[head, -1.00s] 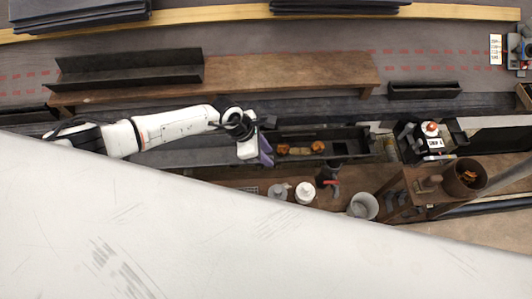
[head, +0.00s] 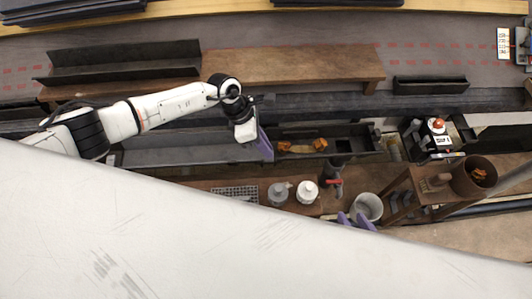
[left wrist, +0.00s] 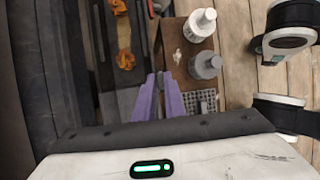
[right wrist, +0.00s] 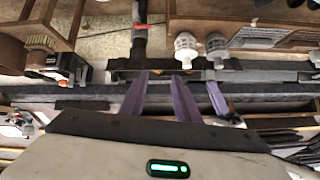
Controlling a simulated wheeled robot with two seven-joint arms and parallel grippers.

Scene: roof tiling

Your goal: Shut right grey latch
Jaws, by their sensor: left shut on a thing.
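My left gripper (head: 265,146), with purple fingers, is at the left end of the dark trough (head: 352,149). In the left wrist view its fingers (left wrist: 159,82) are close together on a thin grey part between them. I cannot tell whether that part is the right grey latch or a trough edge. My right gripper (head: 354,220) shows only as purple fingertips beside the grey bucket. In the right wrist view its fingers (right wrist: 162,80) are apart with nothing visible between them. No grey latch can be made out for certain in any view.
Orange pieces (head: 320,144) lie in the trough. A brown stand (head: 413,187) is at right. A large pale surface (head: 150,235) hides the foreground.

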